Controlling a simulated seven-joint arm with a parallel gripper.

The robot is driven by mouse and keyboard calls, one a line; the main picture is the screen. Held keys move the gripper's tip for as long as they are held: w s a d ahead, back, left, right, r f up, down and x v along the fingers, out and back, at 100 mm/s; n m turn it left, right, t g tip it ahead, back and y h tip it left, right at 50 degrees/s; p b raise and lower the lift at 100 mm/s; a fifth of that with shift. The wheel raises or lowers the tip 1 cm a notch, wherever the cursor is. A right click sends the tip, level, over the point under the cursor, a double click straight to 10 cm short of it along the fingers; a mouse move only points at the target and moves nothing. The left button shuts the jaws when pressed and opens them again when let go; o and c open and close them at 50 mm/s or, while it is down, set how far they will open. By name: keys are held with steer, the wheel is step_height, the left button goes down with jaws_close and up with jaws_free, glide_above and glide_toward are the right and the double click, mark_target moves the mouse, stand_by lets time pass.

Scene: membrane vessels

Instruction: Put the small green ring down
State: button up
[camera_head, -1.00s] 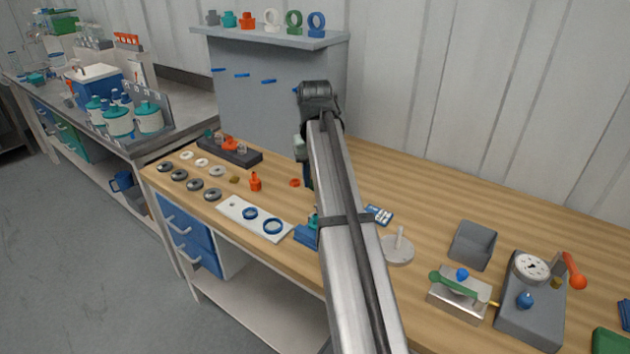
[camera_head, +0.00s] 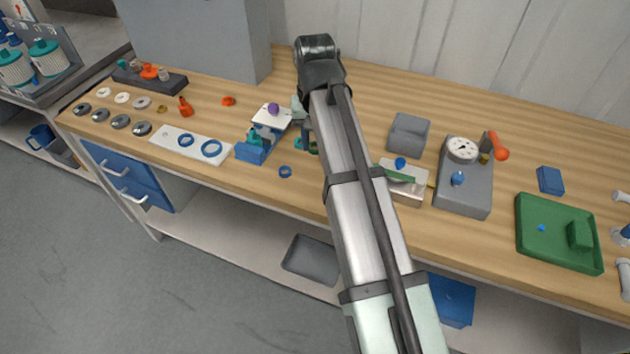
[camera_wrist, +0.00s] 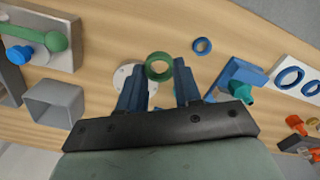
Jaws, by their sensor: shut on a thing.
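My gripper (camera_wrist: 160,76) is shut on the small green ring (camera_wrist: 159,55), which sits between the two blue fingertips in the wrist view. The ring's opening faces the wrist camera. Behind it, partly hidden by ring and fingers, is a round white disc (camera_wrist: 122,77) on the wooden bench. How high the ring is above it is unclear. In the head view my arm covers most of the gripper, and only a bit of green (camera_head: 314,148) shows beside it.
A loose blue ring (camera_head: 285,171) lies on the bench near the blue clamp (camera_head: 250,153). A white plate (camera_head: 165,136) with two blue rings is farther left. A grey open box (camera_wrist: 55,103) and a metal block with a green handle (camera_head: 404,190) stand on the other side.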

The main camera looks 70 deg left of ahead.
mark_target(316, 182)
steer(key=shift+s+d+f+m, duration=0.15)
steer(key=shift+f+m, duration=0.3)
steer(key=shift+f, duration=1.3)
steer(key=shift+w+d+f+m, duration=0.15)
steer(key=shift+f+m, duration=0.35)
steer(key=shift+f, duration=1.2)
steer(key=shift+s+d+f+m, duration=0.2)
steer(key=shift+f+m, duration=0.25)
steer(key=shift+f, duration=1.3)
steer(key=shift+f, duration=0.1)
steer(key=o, duration=1)
steer(key=shift+w, duration=0.1)
step_height(316, 182, up, 12)
steer(key=shift+r, duration=0.1)
